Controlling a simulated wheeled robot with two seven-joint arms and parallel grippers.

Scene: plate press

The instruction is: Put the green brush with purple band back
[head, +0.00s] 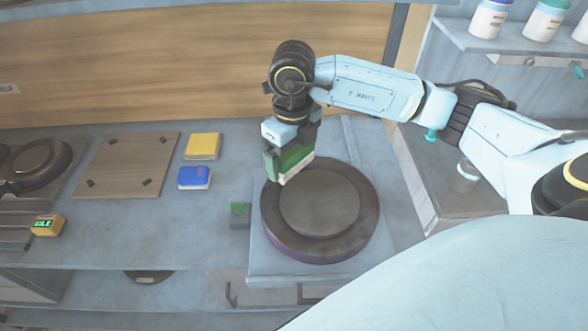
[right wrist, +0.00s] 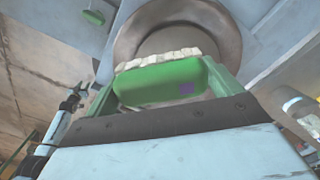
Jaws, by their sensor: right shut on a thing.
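The green brush (head: 290,161) is held in my right gripper (head: 286,150), above the far left part of the round press plate (head: 320,203). In the right wrist view the brush (right wrist: 160,82) lies across between the two green fingers, with pale bristles on its far side and a small purple patch on its right part. Whether the bristles touch the plate is unclear. A small grey block with a green top (head: 239,212) stands left of the press. The left gripper is outside the head view; what looks like it (right wrist: 72,98) shows small in the right wrist view.
A yellow sponge-like block (head: 203,146) and a blue one (head: 195,177) lie on the counter to the left. A wooden board (head: 127,165) and another round plate (head: 36,163) are farther left. A cup (head: 465,176) stands right of the press. Bare counter (head: 130,228) lies in front.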

